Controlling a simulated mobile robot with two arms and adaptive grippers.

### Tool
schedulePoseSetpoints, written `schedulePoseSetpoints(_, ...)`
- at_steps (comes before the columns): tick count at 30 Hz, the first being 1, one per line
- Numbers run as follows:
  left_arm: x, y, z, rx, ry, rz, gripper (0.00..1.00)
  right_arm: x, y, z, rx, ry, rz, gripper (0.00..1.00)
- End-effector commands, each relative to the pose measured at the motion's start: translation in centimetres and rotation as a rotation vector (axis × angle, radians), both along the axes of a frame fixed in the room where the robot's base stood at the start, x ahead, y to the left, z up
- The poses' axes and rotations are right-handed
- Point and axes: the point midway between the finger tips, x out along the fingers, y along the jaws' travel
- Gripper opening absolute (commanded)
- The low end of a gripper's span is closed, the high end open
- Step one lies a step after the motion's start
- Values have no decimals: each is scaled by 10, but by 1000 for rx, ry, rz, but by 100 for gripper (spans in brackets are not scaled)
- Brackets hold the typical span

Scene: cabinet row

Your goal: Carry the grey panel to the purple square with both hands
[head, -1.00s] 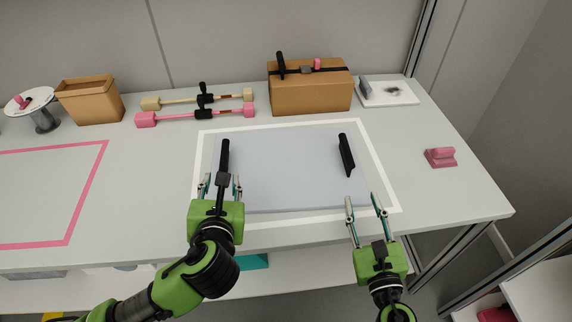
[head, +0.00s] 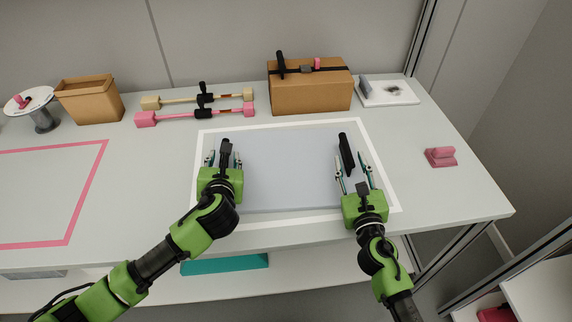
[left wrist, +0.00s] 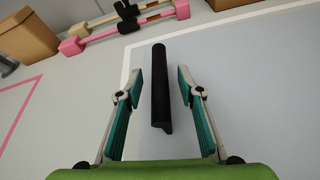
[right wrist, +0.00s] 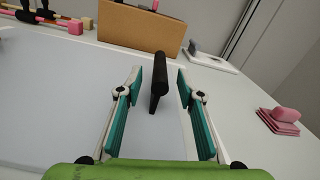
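The grey panel (head: 290,180) lies flat on the table inside a white outlined rectangle. It has a black handle near each side. My left gripper (head: 223,160) is open, with its fingers on either side of the left handle (left wrist: 161,85), apart from it. My right gripper (head: 354,172) is open, with its fingers on either side of the near part of the right handle (right wrist: 159,82), also apart from it. A pink outlined area (head: 68,240) lies on the table at the left, partly out of view; no clearly purple square shows.
A cardboard box (head: 310,97), a pink bar (head: 195,115) and a beige bar stand behind the panel. A pink block (head: 440,157) sits to the right. An open carton (head: 90,100) is at back left. The table left of the panel is clear.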

Motion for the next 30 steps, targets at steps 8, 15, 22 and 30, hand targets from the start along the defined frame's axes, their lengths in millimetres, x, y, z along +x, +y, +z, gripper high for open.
schedulePoseSetpoints(8, 0, 0, 0, 0, 0, 0, 19, 0, 0, 0, 0, 0, 0, 19)
schedulePoseSetpoints(15, 0, 0, 0, 0, 0, 0, 0, 0, 0, 0, 1, 0, 0, 0)
schedulePoseSetpoints(22, 0, 0, 2, 1, -4, 0, 0, 0, 0, 2, 1, -3, 0, 0)
schedulePoseSetpoints(30, 1, 0, 13, 1, -4, 0, 0, 0, 0, 13, 0, -3, 0, 0)
